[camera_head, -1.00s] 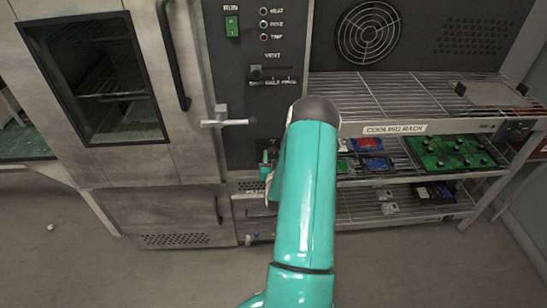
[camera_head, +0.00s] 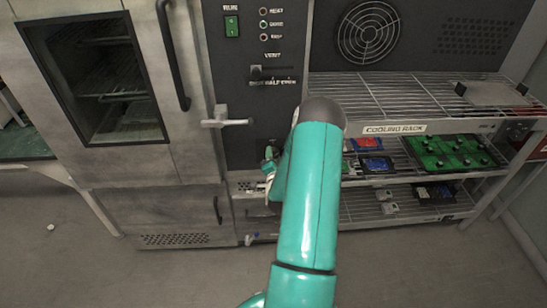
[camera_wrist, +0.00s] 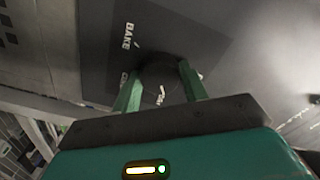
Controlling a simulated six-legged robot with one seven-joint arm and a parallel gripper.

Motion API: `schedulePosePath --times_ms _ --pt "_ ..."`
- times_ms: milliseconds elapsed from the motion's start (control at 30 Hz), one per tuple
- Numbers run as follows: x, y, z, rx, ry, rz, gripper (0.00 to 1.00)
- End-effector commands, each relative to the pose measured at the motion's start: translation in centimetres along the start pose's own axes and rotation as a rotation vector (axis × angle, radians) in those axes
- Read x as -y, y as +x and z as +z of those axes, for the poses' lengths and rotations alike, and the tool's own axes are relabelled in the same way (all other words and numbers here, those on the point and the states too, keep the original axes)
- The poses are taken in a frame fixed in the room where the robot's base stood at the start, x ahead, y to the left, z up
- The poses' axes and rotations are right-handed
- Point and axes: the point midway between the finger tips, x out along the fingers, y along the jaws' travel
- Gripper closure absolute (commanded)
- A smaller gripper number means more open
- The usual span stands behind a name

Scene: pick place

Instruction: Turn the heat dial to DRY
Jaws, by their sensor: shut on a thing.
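The heat dial (camera_wrist: 160,72) is a dark round knob on a dark plate in the wrist view. The word BAKE (camera_wrist: 128,36) is printed beside it; other lettering near the fingers is partly covered and I cannot read DRY. My gripper (camera_wrist: 164,69) has its two green fingers on either side of the dial, shut on it. The dial's pointer and exact setting are not clear. In the head view my gripper (camera_head: 268,160) is low on the oven's dark control panel, partly behind my arm, and the dial is mostly hidden there.
Above are a vent slider (camera_head: 257,73), a green switch (camera_head: 231,26) and indicator lamps. A lever handle (camera_head: 228,122) sticks out left of the gripper. The cooling rack (camera_head: 395,128) with circuit boards stands to the right. The oven door (camera_head: 100,75) is at left.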

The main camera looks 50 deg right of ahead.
Motion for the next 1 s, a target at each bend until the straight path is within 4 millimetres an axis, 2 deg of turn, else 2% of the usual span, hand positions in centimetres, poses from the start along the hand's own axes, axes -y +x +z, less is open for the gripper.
schedulePosePath --times_ms 400,933,967,1000 --pt "0.00 0.01 0.07 0.002 0.205 0.000 0.80" --pt "0.04 0.01 0.12 0.003 0.231 0.000 0.80" --pt "0.04 0.01 0.12 0.003 0.231 0.000 0.53" --pt "0.04 0.01 0.12 0.003 0.230 0.000 0.45"
